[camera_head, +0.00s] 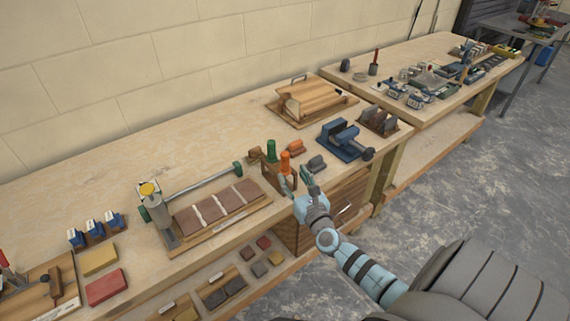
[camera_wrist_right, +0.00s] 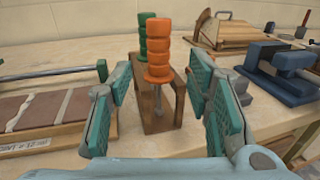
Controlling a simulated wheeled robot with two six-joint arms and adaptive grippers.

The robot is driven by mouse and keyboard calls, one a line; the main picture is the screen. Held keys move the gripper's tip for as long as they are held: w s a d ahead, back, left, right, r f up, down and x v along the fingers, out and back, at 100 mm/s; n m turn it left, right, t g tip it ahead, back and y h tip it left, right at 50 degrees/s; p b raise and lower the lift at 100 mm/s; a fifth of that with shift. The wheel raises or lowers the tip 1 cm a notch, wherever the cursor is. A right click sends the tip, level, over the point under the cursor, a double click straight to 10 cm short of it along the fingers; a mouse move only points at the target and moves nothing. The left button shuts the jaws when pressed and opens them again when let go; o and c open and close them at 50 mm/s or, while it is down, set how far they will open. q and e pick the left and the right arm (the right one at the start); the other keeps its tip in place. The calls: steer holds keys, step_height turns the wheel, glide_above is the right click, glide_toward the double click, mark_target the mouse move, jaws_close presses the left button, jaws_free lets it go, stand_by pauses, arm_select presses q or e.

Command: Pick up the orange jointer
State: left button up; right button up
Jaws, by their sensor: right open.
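The orange jointer (camera_head: 285,161) stands upright in a wooden holder near the front edge of the bench, with a green-handled tool (camera_head: 271,150) behind it. In the right wrist view, the ribbed orange handle of the jointer (camera_wrist_right: 160,50) is in the middle, with its metal shank running down at the wooden holder (camera_wrist_right: 158,108). The green tool (camera_wrist_right: 147,30) is partly hidden behind it. My right gripper (camera_head: 295,182) is open and empty in front of the holder. In the wrist view its two teal fingers (camera_wrist_right: 162,85) appear to either side of the handle, apart from it. My left gripper is not in view.
A brick board (camera_head: 222,205) with a clamp bar lies left of the holder. A wooden box (camera_head: 308,100) stands behind. A drawer unit is below the bench edge.

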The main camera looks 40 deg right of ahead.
mark_target(287, 168)
steer(key=shift+x, duration=0.95)
steer(key=x, duration=0.1)
steer(key=b+x, duration=0.1)
steer(key=x, duration=0.2)
steer(key=shift+w+f+b, duration=0.15)
steer(key=shift+f+b, duration=0.2)
steer(key=shift+b, duration=0.05)
steer(key=shift+w, duration=0.25)
steer(key=shift+r, duration=0.1)
jaws_close()
